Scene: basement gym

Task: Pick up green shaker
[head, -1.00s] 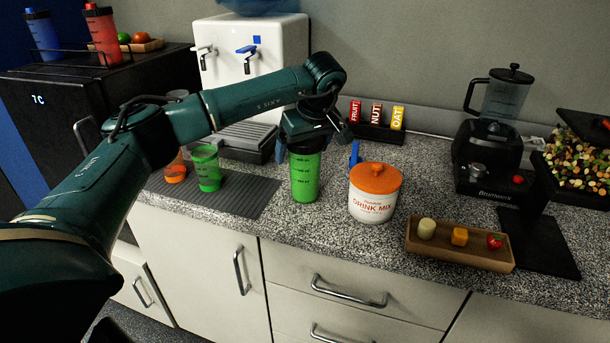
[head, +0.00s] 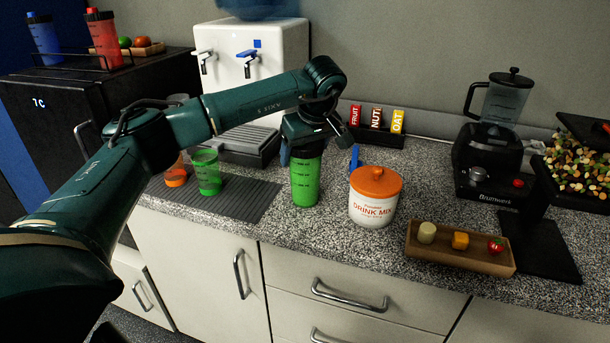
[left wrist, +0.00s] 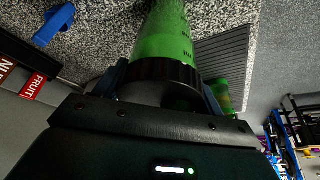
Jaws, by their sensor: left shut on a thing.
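The green shaker (head: 305,183) stands upright on the speckled counter, left of the drink mix jar. My left gripper (head: 304,146) comes down on it from above and is shut on its dark top. In the left wrist view the green shaker (left wrist: 166,38) shows between the fingers of my left gripper (left wrist: 160,78), with its dark ribbed lid close to the palm. The shaker's top is mostly hidden by the gripper in the head view. My right gripper is not in view.
A drink mix jar (head: 374,196) with an orange lid stands close on the right. Green (head: 207,172) and orange (head: 175,172) cups stand on a ribbed mat (head: 247,198) to the left. A wooden tray (head: 459,257) and blender (head: 490,150) are further right.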

